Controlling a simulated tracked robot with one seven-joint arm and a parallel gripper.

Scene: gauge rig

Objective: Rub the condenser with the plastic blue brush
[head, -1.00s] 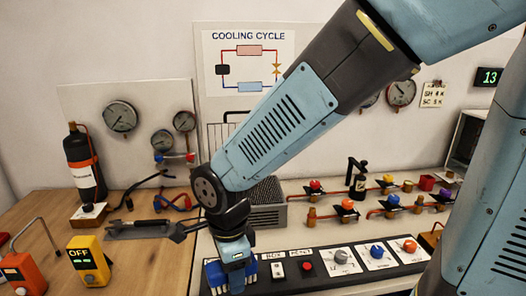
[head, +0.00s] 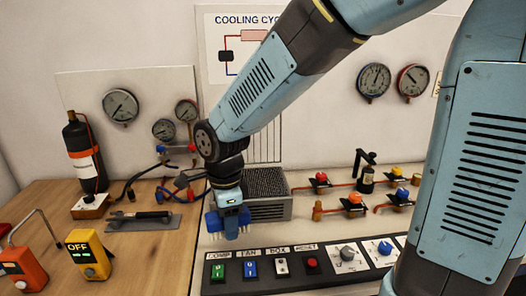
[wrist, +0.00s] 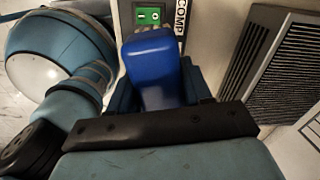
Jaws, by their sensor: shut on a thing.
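The blue plastic brush (head: 228,222) is in my gripper (head: 228,199), with its pale bristles pointing down. In the wrist view, the brush (wrist: 158,72) sits between my fingers. A grey box with slotted sides and a dark mesh top, which looks like the condenser (head: 268,209), stands on the bench just right of and behind the brush. My gripper hides part of its left end in the head view. In the wrist view, the condenser (wrist: 287,65) is at the right, apart from the brush. I cannot tell the brush's exact height above the bench.
A control strip (head: 328,262) with switches and knobs runs along the front. Red-piped valves (head: 355,200) stand to the right. A flat tool with a dark handle (head: 145,220), a black bottle (head: 82,155) and a yellow OFF box (head: 90,255) are at the left.

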